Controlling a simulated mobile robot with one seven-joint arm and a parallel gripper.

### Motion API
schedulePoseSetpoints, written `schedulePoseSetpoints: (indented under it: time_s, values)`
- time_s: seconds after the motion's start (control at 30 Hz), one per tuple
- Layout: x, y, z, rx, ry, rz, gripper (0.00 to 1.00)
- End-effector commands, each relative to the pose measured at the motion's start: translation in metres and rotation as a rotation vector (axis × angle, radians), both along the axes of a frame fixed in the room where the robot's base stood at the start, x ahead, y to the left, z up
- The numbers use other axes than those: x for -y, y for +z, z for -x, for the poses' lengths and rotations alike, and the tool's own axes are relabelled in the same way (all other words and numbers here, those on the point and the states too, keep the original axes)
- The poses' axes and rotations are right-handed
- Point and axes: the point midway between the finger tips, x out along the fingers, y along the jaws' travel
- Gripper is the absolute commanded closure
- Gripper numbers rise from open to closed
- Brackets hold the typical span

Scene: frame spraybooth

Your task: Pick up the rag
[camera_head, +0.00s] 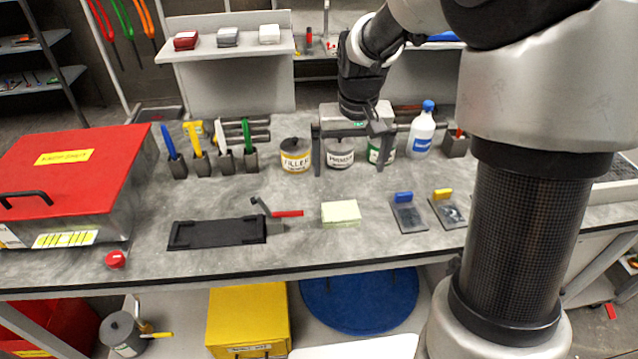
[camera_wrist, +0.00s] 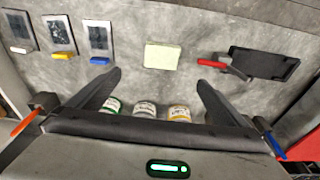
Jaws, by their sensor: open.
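The rag appears to be the pale yellow-green folded square (camera_head: 340,213) lying flat on the grey worktable, near the front middle. It also shows in the wrist view (camera_wrist: 163,56), beyond my fingertips and roughly centred between them. My gripper (camera_head: 349,160) is open and empty. It hangs above the table, farther back than the rag, over the row of cans. Its two fingers are spread wide in the wrist view (camera_wrist: 158,80). Nothing touches the rag, and all of its top is visible.
A black tray (camera_head: 215,233) and a red-handled tool (camera_head: 287,213) lie left of the rag. Blue (camera_head: 407,214) and yellow-handled (camera_head: 446,209) plates lie right. A filler can (camera_head: 295,155), other cans and a white bottle (camera_head: 422,132) stand behind. A red-lidded box (camera_head: 72,165) is far left.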

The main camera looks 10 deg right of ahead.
Motion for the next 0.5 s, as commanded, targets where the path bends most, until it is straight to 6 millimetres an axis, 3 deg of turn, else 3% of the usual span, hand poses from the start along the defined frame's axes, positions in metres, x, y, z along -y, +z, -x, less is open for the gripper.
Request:
schedulePoseSetpoints:
  time_s: [0.27, 0.5]
  values:
    - [0.000, -0.025, -0.007, -0.012, -0.002, -0.003, 0.02]
    - [0.000, -0.077, -0.014, -0.014, 0.000, -0.002, 0.02]
